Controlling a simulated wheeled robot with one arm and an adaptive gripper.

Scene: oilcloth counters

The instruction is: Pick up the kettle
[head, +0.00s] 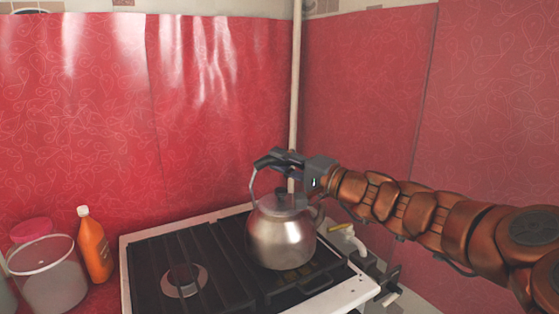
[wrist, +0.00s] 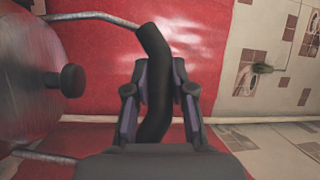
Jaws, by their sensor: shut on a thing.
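The kettle (head: 281,238) is a rounded metal pot with a dark lid knob and an arched handle. It is upright at the right side of the stove (head: 139,237); whether its base touches the grate cannot be told. My gripper (head: 268,162) reaches in from the right at the top of the handle. In the wrist view my gripper (wrist: 160,98) has its two fingers on either side of the black handle grip (wrist: 153,48), shut on it. The kettle's body and lid knob (wrist: 73,80) show at the left there.
An orange bottle (head: 95,250) and a clear bucket (head: 47,275) stand left of the stove. A pale vertical pipe (head: 296,90) runs up the corner behind the kettle. The stove's left part is clear.

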